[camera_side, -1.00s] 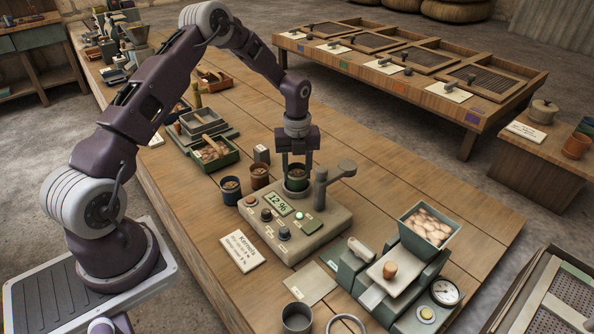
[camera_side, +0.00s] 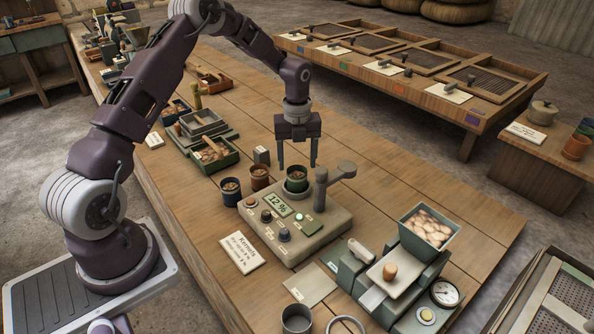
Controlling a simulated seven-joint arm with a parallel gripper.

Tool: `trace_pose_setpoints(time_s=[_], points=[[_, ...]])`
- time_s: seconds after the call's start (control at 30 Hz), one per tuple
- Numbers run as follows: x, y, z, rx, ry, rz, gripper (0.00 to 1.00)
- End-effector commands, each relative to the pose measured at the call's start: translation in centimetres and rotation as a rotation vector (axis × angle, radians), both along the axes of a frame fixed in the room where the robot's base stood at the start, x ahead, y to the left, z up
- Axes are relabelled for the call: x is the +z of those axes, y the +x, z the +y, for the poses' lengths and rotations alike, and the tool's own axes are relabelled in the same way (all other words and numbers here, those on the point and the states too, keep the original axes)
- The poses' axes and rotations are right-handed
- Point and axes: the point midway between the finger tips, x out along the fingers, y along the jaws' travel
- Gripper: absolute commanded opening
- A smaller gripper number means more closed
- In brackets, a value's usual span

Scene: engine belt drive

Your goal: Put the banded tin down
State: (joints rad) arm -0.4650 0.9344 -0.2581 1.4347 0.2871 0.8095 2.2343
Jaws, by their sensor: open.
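A small dark green tin (camera_side: 297,184) with brownish contents stands upright on the back of the beige meter (camera_side: 318,228), left of its grey post and swing arm (camera_side: 337,173). My gripper (camera_side: 298,166) is open and empty just above this tin, fingers pointing down and spread wider than it. A dark blue tin (camera_side: 231,193) and a rust-brown tin (camera_side: 259,178) stand on the table left of the meter, both with contents. The bands on the tins are too small to make out clearly. The meter's display (camera_side: 279,205) seems to read 12 %.
A small dark block (camera_side: 262,155) stands behind the rust-brown tin. A written card (camera_side: 240,252) lies left of the meter. A green device with a hopper of kernels (camera_side: 428,228) stands at the right. An empty grey tin (camera_side: 297,318) is at the front. The table behind the meter is clear.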

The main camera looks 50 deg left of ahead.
Motion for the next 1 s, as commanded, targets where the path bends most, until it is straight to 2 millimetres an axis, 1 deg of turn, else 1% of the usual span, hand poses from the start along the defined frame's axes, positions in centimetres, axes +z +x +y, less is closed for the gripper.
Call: trace_pose_setpoints(time_s=[0.03, 0.1, 0.27, 0.33, 0.37, 0.47, 0.5, 0.57, 0.6, 0.67, 0.7, 0.77, 0.8, 0.9, 1.0], points=[[1.0, 0.1, 0.0, 0.0, 0.001, -0.003, 0.65], [1.9, 0.1, 0.0, 0.001, 0.001, -0.003, 0.65], [2.7, 0.0, 0.0, 0.003, 0.001, -0.002, 0.65], [3.8, -0.2, -0.4, 0.035, 0.009, -0.009, 0.65], [4.9, -0.4, -0.8, 0.068, 0.018, -0.019, 0.65], [10.7, -2.3, -3.0, 0.282, 0.053, -0.075, 0.65], [13.4, -3.8, -4.2, 0.404, 0.063, -0.109, 0.65], [17.2, -6.5, -6.1, 0.603, 0.063, -0.165, 0.65], [19.4, -8.6, -7.4, 0.744, 0.049, -0.203, 0.65], [22.3, -12.2, -9.1, 0.967, 0.009, -0.264, 0.65], [23.8, -14.8, -10.2, 1.121, -0.033, -0.302, 0.65], [25.3, -18.9, -11.7, 1.349, -0.118, -0.345, 0.65], [25.8, -21.4, -12.5, 1.492, -0.183, -0.359, 0.65], [25.8, -26.5, -14.0, 1.786, -0.344, -0.355, 0.65], [25.1, -29.6, -14.8, 1.973, -0.461, -0.319, 0.65]])
